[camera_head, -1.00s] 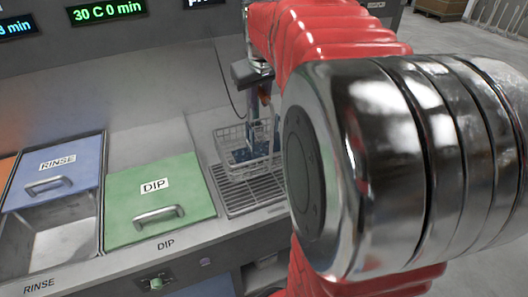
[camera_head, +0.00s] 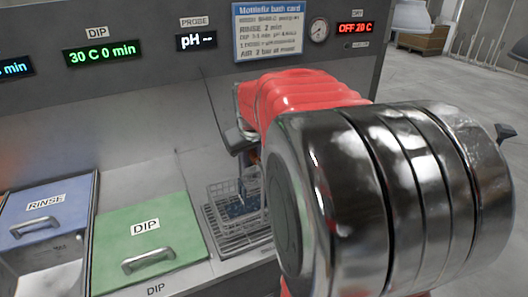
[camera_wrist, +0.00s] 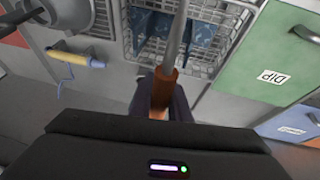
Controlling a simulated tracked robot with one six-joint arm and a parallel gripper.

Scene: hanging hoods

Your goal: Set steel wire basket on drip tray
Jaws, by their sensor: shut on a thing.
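The steel wire basket (camera_head: 224,190) with blue pieces inside is over the slatted drip tray (camera_head: 222,245), right of the green DIP lid. I cannot tell if its bottom touches the slats. In the wrist view, the basket (camera_wrist: 205,68) is at the top, with blue pieces (camera_wrist: 150,28) in it. A thin steel rod runs from it to a copper-coloured grip. My gripper (camera_wrist: 164,95) is shut on that grip. In the head view, my red arm and its large metal joint hide most of the gripper.
The green DIP lid (camera_head: 150,235) and blue RINSE lid (camera_head: 45,208) lie left of the tray, both with handles. The panel with displays rises behind. In the wrist view, a yellow-handled tool (camera_wrist: 75,58) with a blue cord is beside the basket.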

